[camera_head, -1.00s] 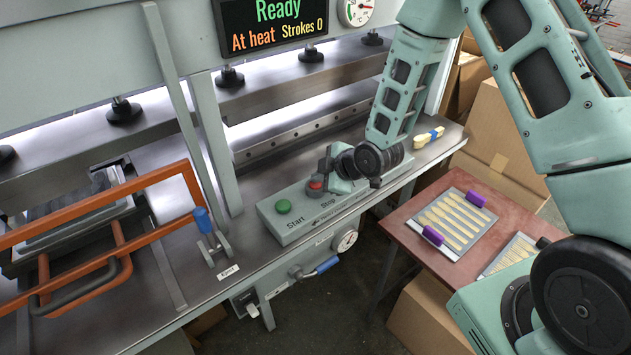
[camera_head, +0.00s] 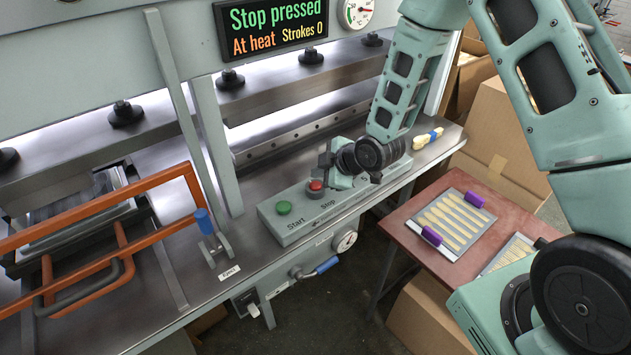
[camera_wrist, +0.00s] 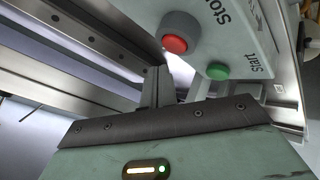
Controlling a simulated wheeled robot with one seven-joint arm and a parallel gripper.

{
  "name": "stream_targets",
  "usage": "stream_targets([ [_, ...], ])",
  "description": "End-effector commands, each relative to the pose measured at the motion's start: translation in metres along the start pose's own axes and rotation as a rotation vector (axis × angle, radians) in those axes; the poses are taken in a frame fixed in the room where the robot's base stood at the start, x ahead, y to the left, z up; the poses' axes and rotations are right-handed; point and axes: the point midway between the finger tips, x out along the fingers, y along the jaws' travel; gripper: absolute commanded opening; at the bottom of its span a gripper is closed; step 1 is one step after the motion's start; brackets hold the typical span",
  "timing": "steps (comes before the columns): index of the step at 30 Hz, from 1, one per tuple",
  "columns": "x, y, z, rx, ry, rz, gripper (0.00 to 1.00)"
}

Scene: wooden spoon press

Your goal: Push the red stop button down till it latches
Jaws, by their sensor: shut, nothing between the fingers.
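The red stop button (camera_head: 316,186) sits on the grey-green control box (camera_head: 290,228), beside the "Stop" label. It also shows in the wrist view (camera_wrist: 175,44), uncovered from that side. The display (camera_head: 270,30) reads "Stop pressed", "At heat", "Strokes 0". My gripper (camera_head: 325,163) is shut and empty, close beside and just above the red button on its far right side. I cannot tell whether it touches the button. The green start button (camera_head: 283,208) is to the left on the same box.
An orange frame handle (camera_head: 110,215) and a blue-tipped lever (camera_head: 204,222) stand at left. The press beam (camera_head: 260,88) runs behind the box. A reddish side table (camera_head: 405,232) with a tray of wooden spoons is at right.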

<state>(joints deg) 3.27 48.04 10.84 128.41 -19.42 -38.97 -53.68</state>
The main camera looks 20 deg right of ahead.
Motion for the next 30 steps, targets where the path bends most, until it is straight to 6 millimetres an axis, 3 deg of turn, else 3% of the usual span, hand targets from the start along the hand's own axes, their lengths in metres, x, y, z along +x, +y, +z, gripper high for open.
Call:
stream_targets([
  [16, -0.033, 0.024, -0.024, 0.000, 0.000, 0.000, 0.00],
  [30, -0.035, 0.025, -0.025, 0.000, 0.000, 0.000, 0.00],
])
